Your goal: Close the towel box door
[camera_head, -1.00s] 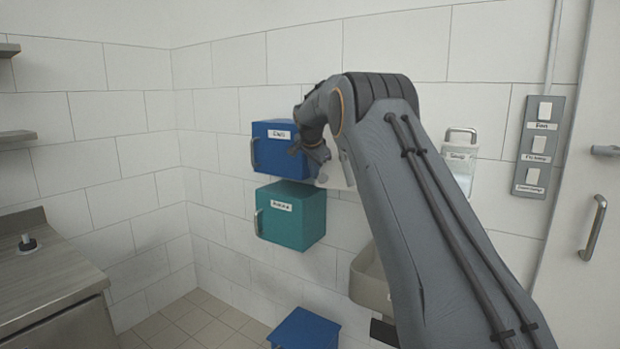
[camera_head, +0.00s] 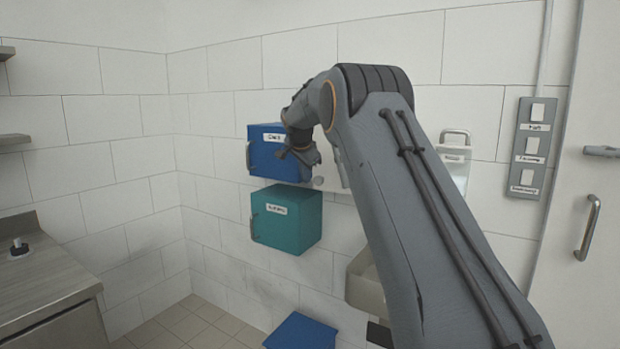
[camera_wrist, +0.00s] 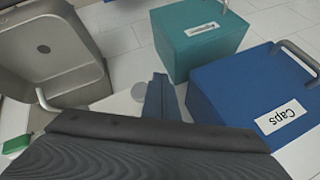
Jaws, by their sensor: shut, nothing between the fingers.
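No box with a readable towel label shows. A pale panel (camera_head: 341,172), largely hidden behind my arm, is beside the blue box, with a small round grey knob (camera_head: 318,181) near it; I cannot tell whether this is the towel box door or how far it stands open.
The blue box (camera_head: 262,165), labelled Caps in the wrist view, hangs above a teal box (camera_head: 287,222). A sink (camera_head: 366,285) is below right, a blue object (camera_head: 300,331) is low down, and a counter (camera_head: 45,270) is left. A switch panel (camera_head: 531,148) is right.

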